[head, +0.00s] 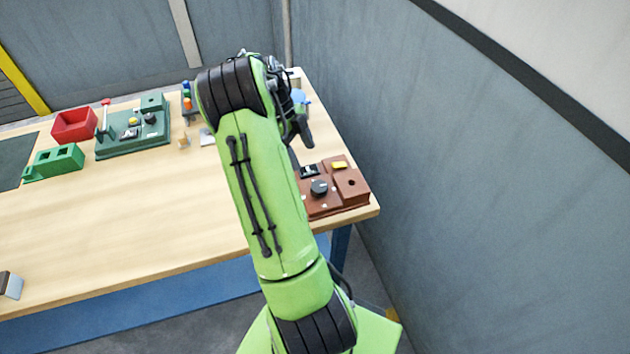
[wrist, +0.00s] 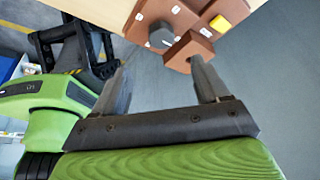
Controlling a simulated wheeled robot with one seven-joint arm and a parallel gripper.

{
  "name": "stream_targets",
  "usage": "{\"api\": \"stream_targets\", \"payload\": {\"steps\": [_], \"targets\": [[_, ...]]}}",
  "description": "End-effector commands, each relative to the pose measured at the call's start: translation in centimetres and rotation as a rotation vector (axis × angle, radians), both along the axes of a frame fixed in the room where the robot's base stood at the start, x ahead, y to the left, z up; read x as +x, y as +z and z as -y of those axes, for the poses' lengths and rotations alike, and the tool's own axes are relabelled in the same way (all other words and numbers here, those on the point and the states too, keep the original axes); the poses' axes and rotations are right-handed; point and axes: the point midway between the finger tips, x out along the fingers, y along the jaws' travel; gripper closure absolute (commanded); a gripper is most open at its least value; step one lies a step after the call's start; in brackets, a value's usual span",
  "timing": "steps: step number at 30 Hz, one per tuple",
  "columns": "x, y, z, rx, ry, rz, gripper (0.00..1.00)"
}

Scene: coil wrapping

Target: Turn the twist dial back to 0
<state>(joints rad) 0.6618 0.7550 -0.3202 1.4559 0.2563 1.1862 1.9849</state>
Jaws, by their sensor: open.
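The twist dial (head: 319,187) is a dark round knob on the reddish-brown panel (head: 325,209), at the right end of the table. In the wrist view the dial (wrist: 161,37) shows as a grey faceted knob, with small white labels on the panel (wrist: 182,20) around it. My gripper (wrist: 160,66) is open, with its two fingers apart and nothing between them. The dial lies beyond the fingertips, apart from them. In the head view my arm hides part of the panel's left side and most of the gripper. The dial's reading is too small to tell.
The brown panel also bears a yellow button (head: 339,164), a black switch (head: 309,171) and a raised block with a hole (head: 351,184). A green panel (head: 130,140), red bin (head: 74,124) and green block (head: 58,160) stand left. A grey wall (head: 470,180) rises close on the right.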

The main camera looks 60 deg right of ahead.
Motion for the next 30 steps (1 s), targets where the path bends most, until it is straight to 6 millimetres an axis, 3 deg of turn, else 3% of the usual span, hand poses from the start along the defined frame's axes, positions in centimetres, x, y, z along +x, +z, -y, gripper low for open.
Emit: {"api": "stream_targets", "payload": {"steps": [6,13,24,30], "targets": [[-2.3,-5.3,0.0,0.005,-0.002,-0.003,0.26],[-4.1,-9.6,0.0,0.002,-0.001,-0.001,0.26],[-4.5,-10.7,0.1,0.0,0.001,0.001,0.26],[-4.5,-10.7,0.1,0.0,0.001,0.001,0.55]]}}
